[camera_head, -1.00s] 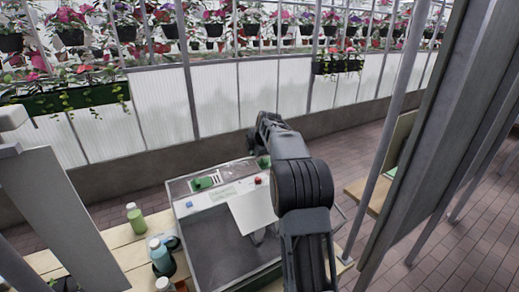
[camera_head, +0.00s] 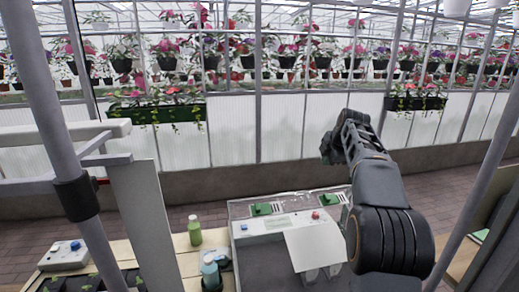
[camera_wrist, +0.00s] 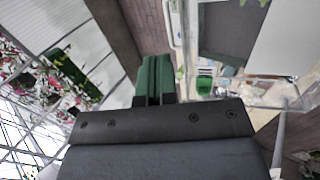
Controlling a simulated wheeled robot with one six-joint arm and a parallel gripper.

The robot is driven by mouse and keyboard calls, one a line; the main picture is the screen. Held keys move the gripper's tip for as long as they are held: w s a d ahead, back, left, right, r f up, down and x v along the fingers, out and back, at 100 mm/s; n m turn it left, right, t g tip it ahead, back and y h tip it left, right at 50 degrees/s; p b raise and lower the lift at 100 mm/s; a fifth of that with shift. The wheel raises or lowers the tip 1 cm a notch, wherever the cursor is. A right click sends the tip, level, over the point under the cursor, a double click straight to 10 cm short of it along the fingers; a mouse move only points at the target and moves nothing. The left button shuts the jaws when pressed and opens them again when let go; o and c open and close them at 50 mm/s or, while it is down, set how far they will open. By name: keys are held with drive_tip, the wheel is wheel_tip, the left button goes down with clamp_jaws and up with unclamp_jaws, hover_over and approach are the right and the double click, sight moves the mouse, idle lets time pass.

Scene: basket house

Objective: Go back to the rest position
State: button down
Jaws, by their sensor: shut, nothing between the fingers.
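My gripper (camera_wrist: 154,75) shows in the wrist view as two green fingers pressed together, with nothing between them. It is in the air, apart from anything else. In the head view my arm rises from the lower right, and its dark end is in front of the white wall panels, above the far edge of the grey machine (camera_head: 262,228). The fingertips cannot be made out in the head view.
A wooden table (camera_head: 180,246) holds a green bottle (camera_head: 194,231), a blue-and-white bottle (camera_head: 210,271) and a box with a blue knob (camera_head: 63,255). Metal posts stand at left (camera_head: 48,110) and right.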

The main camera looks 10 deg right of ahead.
drive_tip(key=s+a+f+m+g, duration=0.15)
drive_tip(key=s+f+m, duration=0.25)
drive_tip(key=f+m, duration=0.55)
drive_tip(key=s+a+f+m, duration=0.1)
drive_tip(key=s+a+m, duration=0.2)
drive_tip(key=s, duration=0.6)
drive_tip(key=s+a+f+m, duration=0.2)
drive_tip(key=s+a, duration=0.6)
drive_tip(key=s, duration=0.1)
drive_tip(key=s+a+f+m, duration=0.2)
drive_tip(key=s+a, duration=0.3)
drive_tip(key=s, duration=0.4)
drive_tip(key=shift+s+a+m, duration=0.35)
drive_tip(key=shift+s+m, duration=0.05)
drive_tip(key=shift+m, duration=0.45)
